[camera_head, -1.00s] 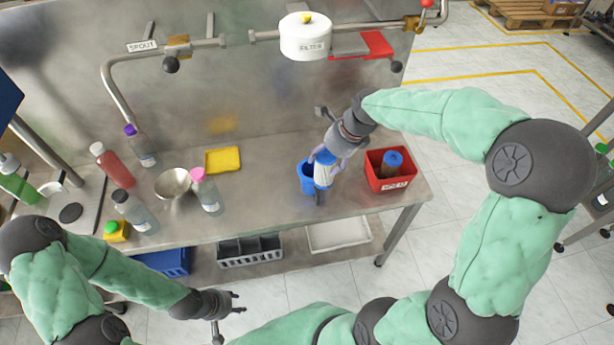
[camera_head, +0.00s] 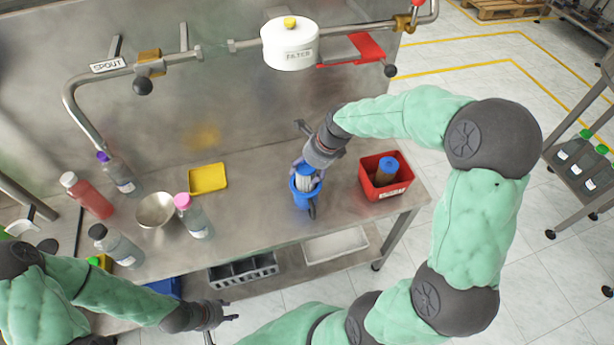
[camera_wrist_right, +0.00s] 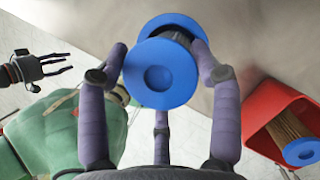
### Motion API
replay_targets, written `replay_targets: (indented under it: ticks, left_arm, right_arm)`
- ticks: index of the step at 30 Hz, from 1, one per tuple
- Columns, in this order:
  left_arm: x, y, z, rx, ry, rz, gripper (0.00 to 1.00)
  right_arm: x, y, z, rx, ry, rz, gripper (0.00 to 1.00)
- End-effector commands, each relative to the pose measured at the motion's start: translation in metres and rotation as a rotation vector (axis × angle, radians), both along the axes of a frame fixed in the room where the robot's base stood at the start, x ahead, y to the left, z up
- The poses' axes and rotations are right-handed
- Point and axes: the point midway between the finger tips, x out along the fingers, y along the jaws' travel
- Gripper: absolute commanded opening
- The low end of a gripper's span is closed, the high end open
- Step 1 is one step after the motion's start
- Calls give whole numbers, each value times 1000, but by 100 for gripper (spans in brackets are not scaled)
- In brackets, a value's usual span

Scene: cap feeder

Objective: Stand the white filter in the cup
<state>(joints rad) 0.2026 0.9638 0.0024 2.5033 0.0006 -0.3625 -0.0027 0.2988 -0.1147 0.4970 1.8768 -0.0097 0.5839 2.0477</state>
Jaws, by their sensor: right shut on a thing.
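The white filter (camera_head: 307,182), a pale pleated cylinder with blue end caps, is held upright by my right gripper (camera_head: 307,171). In the head view its lower part overlaps the mouth of the blue cup (camera_head: 303,199) on the table; how deep it sits is hidden. In the right wrist view the purple fingers close around the filter's near blue cap (camera_wrist_right: 160,76). A blue rim shows beyond the body; I cannot tell whether it is cup or far cap. My left gripper (camera_head: 228,318) is open and empty in front of the table, away from the cup.
A red bin (camera_head: 386,189) with a brown, blue-capped filter stands right of the cup. A yellow tray (camera_head: 208,179), a metal bowl (camera_head: 156,210) and several bottles stand to the left. The white filter housing (camera_head: 290,45) hangs on the pipe above.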

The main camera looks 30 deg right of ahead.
Motion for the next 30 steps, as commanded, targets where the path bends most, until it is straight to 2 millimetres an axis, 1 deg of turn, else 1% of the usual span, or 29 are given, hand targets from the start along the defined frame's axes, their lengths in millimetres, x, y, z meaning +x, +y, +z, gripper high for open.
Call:
replay_targets:
  ticks: [1, 3, 6, 14, 30]
  left_arm:
    - [0, 0, -5, 0, 0, 0, 40]
    - [0, 0, -9, 0, 0, 0, 40]
    - [0, 0, -11, 0, 0, 0, 40]
    - [0, 0, -10, 0, 0, 0, 40]
    - [0, 0, -12, 0, 0, 0, 40]
  right_arm:
    - [-1, 0, -12, 1, 4, 0, 11]
    - [0, 0, -23, 0, 3, 1, 11]
    - [0, 0, -31, 0, 1, 0, 11]
    - [0, 0, -30, 0, 0, 0, 11]
    - [0, 0, -42, 1, 2, 1, 11]
